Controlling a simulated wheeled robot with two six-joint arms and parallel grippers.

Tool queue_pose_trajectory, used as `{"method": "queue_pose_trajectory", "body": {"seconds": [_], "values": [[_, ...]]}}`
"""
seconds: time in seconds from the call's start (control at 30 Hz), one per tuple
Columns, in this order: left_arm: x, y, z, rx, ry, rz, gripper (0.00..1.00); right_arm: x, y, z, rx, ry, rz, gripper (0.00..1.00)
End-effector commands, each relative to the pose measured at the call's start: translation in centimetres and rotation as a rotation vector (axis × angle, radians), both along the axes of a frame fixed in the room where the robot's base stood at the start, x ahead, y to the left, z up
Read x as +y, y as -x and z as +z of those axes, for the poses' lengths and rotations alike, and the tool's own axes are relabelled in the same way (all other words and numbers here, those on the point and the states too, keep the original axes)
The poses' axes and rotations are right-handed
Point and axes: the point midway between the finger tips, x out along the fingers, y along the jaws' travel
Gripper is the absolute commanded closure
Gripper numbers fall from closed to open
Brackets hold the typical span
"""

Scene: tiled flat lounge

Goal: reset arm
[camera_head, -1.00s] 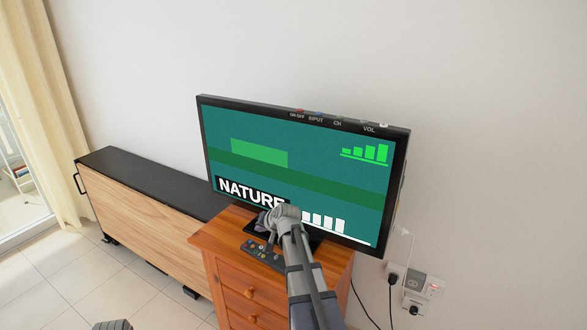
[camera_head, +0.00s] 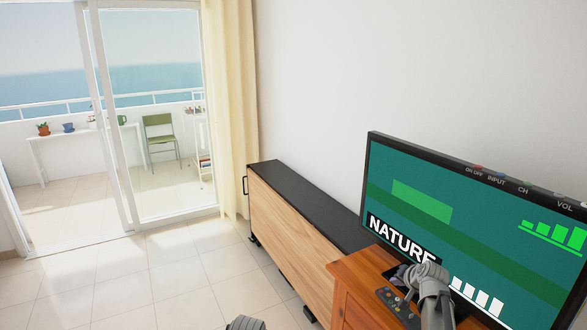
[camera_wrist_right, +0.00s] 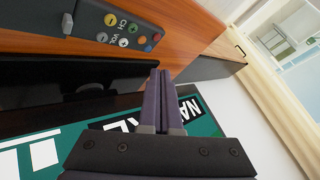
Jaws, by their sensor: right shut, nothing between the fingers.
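My right arm reaches in from the bottom right of the head view, with its right gripper (camera_head: 402,279) above the wooden cabinet, in front of the television. In the right wrist view the two dark fingers of the right gripper (camera_wrist_right: 161,78) lie together with nothing between them. A remote control (camera_head: 397,307) lies on the cabinet top, close beside the gripper. It also shows in the right wrist view (camera_wrist_right: 107,27), apart from the fingers. A grey rounded piece at the bottom edge looks like part of my own body. My left gripper does not show.
The television (camera_head: 470,230) stands on the wooden cabinet (camera_head: 352,292) at right. A low sideboard (camera_head: 288,232) with a black top runs along the wall. A glass door (camera_head: 160,120) and curtain (camera_head: 229,110) are beyond. The tiled floor (camera_head: 150,272) at left is clear.

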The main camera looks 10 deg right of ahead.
Motion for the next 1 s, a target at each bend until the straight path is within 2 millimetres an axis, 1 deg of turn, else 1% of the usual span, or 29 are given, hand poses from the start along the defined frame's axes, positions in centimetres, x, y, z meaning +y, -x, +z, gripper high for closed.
{"method": "queue_pose_trajectory", "body": {"seconds": [0.03, 0.07, 0.1, 0.17, 0.2, 0.27, 0.3, 0.37, 0.4, 0.47, 0.5, 0.6, 0.7, 0.73, 0.83, 0.9, 1.0], "values": [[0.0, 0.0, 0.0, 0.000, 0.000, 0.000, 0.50, 2.7, 0.4, -0.4, 0.029, 0.009, 0.050, 1.00], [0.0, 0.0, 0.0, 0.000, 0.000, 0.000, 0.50, 4.4, 0.8, -0.8, 0.053, 0.018, 0.084, 1.00], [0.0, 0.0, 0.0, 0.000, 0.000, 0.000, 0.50, 7.0, 1.4, -1.3, 0.088, 0.031, 0.139, 1.00], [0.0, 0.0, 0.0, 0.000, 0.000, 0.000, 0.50, 11.1, 2.7, -2.2, 0.151, 0.059, 0.231, 1.00], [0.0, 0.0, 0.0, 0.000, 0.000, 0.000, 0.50, 13.9, 3.8, -2.7, 0.195, 0.080, 0.295, 1.00], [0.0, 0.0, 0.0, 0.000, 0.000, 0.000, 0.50, 17.8, 5.8, -3.5, 0.263, 0.117, 0.391, 1.00], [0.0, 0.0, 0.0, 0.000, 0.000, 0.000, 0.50, 20.1, 7.3, -4.0, 0.309, 0.143, 0.454, 1.00], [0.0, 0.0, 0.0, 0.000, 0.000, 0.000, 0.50, 23.4, 9.7, -4.7, 0.376, 0.183, 0.546, 1.00], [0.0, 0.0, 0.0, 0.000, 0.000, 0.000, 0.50, 25.3, 11.4, -5.1, 0.421, 0.215, 0.606, 1.00], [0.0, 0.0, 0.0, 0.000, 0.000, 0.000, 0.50, 27.8, 14.0, -5.5, 0.485, 0.260, 0.689, 1.00], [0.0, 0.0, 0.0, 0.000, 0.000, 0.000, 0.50, 29.2, 15.7, -5.7, 0.524, 0.291, 0.740, 1.00], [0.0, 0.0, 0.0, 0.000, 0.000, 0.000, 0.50, 31.8, 19.6, -6.0, 0.614, 0.366, 0.849, 1.00], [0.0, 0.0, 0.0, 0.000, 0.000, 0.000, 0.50, 33.3, 22.7, -6.1, 0.683, 0.429, 0.929, 1.00], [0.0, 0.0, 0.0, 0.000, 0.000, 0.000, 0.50, 33.6, 23.4, -6.1, 0.700, 0.443, 0.947, 1.00], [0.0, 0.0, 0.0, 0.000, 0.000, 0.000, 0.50, 34.2, 25.1, -6.0, 0.740, 0.482, 0.989, 1.00], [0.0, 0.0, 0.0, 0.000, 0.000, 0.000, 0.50, 34.4, 25.7, -6.0, 0.756, 0.498, 1.004, 1.00], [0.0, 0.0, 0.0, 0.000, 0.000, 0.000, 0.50, 34.5, 26.1, -6.0, 0.766, 0.506, 1.013, 1.00]]}}
